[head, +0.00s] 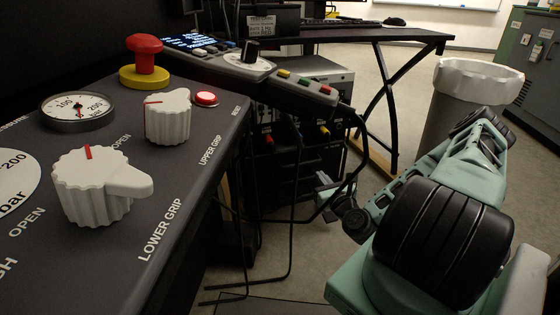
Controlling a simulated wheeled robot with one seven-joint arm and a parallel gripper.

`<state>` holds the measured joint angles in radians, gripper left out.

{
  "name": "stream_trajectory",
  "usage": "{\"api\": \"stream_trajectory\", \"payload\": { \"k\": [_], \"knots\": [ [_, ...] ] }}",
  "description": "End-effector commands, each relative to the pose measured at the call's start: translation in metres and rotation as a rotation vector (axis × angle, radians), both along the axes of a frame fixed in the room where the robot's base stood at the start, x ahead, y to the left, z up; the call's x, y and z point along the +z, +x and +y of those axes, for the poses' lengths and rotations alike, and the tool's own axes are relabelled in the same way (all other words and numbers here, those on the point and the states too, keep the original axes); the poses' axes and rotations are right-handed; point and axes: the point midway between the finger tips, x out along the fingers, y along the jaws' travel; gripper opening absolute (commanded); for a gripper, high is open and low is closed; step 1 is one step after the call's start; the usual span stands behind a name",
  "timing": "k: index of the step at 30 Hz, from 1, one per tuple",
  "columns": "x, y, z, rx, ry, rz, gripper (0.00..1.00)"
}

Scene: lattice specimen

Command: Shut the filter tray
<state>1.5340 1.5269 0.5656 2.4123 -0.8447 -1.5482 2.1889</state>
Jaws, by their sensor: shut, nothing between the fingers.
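No filter tray can be made out in the head view. My arm comes in from the lower right, teal with black joints, and bends back toward the middle. Its far end, with my gripper (325,188), is small and dark in front of the black equipment under the desk. The fingers are hard to make out, but they look shut and hold nothing. I cannot tell whether the gripper touches the equipment or the cables behind it.
A dark console (190,205) with white knobs and a red stop button (145,52) fills the left. A handset (290,85) trails black cables near my gripper. A lined bin (450,105) stands right, near a black desk (375,34). Floor shows between.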

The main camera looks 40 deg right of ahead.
Motion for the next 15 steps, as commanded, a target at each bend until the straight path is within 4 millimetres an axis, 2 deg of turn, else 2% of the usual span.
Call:
{"api": "stream_trajectory", "payload": {
  "k": [5,15],
  "knots": [
    [0.001,0.005,-0.007,-0.018,0.014,-0.024,0.0],
    [-0.002,0.065,-0.033,-0.014,0.009,-0.02,0.0]
  ]
}}
